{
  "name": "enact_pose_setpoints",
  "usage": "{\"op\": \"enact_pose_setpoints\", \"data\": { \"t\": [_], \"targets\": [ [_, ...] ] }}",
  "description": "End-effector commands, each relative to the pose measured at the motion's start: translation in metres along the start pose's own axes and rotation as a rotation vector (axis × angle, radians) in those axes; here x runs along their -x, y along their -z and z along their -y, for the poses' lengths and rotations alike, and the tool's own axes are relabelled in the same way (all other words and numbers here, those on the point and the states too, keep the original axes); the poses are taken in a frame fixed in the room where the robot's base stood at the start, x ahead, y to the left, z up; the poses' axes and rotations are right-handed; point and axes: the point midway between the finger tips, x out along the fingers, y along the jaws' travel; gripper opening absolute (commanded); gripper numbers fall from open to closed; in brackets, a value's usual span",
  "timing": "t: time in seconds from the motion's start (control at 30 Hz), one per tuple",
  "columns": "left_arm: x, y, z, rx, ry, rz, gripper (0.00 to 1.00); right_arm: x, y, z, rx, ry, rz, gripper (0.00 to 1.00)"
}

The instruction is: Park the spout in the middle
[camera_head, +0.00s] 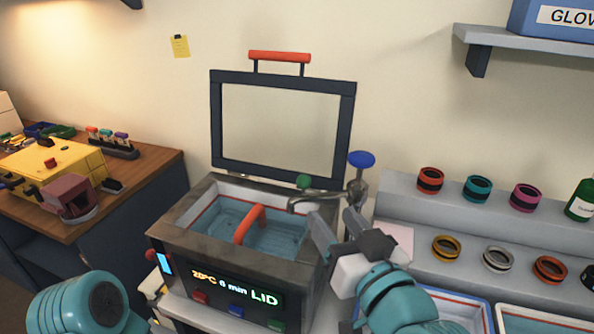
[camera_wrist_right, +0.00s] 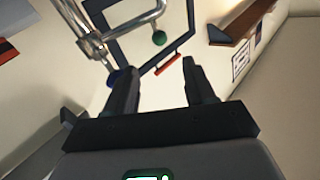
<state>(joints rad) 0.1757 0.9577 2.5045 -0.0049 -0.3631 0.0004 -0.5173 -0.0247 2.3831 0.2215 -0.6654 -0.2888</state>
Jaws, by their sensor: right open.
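The metal spout (camera_head: 325,197) comes from a tap at the tank's back right corner and reaches left over the tank's right part. A green knob (camera_head: 304,181) shows on it, and a blue knob (camera_head: 361,159) stands above the tap. The spout also shows in the right wrist view (camera_wrist_right: 128,27), with the green knob (camera_wrist_right: 159,38) beyond my fingertips. My right gripper (camera_head: 336,220) is open and empty, just in front of and below the spout, apart from it. It also shows in the wrist view (camera_wrist_right: 160,72). Only a teal link of my left arm shows; its gripper is out of view.
The water tank (camera_head: 178,222) has its dark-framed lid (camera_head: 217,125) raised behind it and an orange handle (camera_head: 250,224) inside. Stepped shelves (camera_head: 400,190) with several coloured rings stand right. A wooden bench (camera_head: 150,185) with a yellow box (camera_head: 55,165) is left.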

Motion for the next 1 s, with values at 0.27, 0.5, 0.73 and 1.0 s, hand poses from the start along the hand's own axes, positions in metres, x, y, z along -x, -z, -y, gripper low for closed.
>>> {"op": "enact_pose_setpoints", "data": {
  "t": [0.27, 0.5, 0.73, 1.0],
  "targets": [
    [0.01, 0.0, -0.004, 0.0, 0.0, 0.0, 0.0, -0.061, 0.0, 0.0, -0.001, -0.001, 0.005, 0.54],
    [0.02, -0.001, -0.007, 0.0, 0.0, 0.0, 0.0, -0.115, 0.001, 0.001, -0.001, -0.001, 0.002, 0.54],
    [0.025, -0.001, -0.009, 0.0, 0.0, 0.0, 0.0, -0.143, -0.001, 0.001, -0.001, 0.0, 0.002, 0.54],
    [0.025, -0.001, -0.009, 0.0, 0.0, 0.0, 0.0, -0.148, -0.001, 0.0, -0.001, 0.0, 0.002, 0.54]
  ]
}}
